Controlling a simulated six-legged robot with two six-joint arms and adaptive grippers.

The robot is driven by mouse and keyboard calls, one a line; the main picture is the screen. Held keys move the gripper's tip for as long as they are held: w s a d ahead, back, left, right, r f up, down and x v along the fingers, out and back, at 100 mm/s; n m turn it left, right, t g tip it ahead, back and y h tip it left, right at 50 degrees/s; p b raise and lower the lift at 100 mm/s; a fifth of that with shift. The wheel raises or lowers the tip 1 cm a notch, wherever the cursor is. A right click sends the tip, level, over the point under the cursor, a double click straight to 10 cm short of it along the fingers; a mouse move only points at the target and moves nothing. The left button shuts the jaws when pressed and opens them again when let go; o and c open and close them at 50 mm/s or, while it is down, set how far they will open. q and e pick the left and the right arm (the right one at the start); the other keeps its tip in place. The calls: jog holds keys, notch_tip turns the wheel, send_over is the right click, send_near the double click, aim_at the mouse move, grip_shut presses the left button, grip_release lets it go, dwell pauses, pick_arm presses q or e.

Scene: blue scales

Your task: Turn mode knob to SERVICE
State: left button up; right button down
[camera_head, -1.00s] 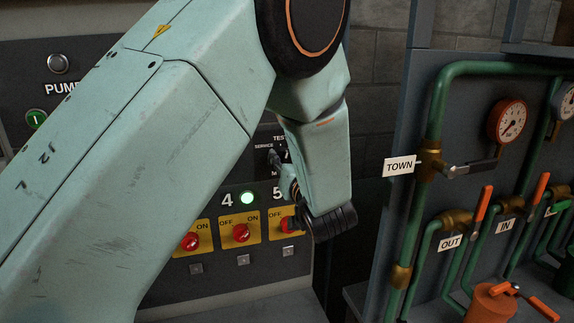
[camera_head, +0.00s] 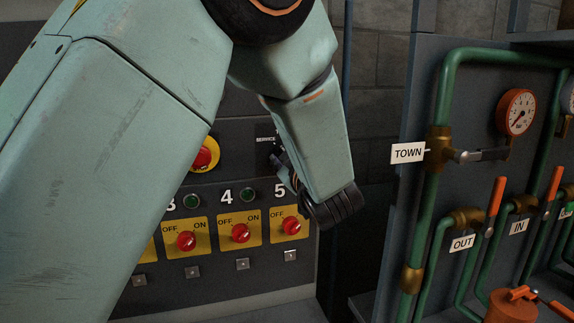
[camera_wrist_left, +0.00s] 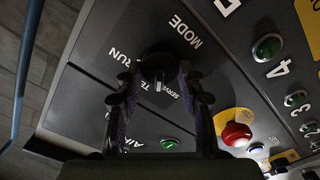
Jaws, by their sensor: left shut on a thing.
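The mode knob (camera_wrist_left: 158,72) is a dark round knob on the dark panel, seen in the left wrist view between my left gripper's fingers. My left gripper (camera_wrist_left: 157,82) is shut on it, one finger on each side. A small white mark shows on the knob close to the TEST and SERVICE lettering; I cannot tell exactly which it points at. RUN and MODE lettering lie on other sides. In the head view my left gripper (camera_head: 276,163) reaches the panel beside the SERVICE label (camera_head: 265,140), and my wrist hides most of the knob. My right gripper is not in view.
Red switches on yellow plates (camera_head: 240,233) line the panel below the knob. A red button on yellow (camera_head: 205,154) sits to its left. Green pipes (camera_head: 440,110) with orange-handled valves and a gauge (camera_head: 517,111) stand to the right.

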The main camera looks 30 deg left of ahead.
pick_arm(q)
jog(key=shift+f+n+b, duration=0.2)
jog(key=shift+n+b, duration=0.95)
jog(key=shift+n, duration=0.15)
jog(key=shift+r, duration=0.1)
jog(key=o, duration=1.2)
jog(key=shift+w+a, duration=0.1)
jog(key=shift+w, duration=0.15)
jog(key=shift+s, duration=0.1)
jog(key=shift+s, duration=0.1)
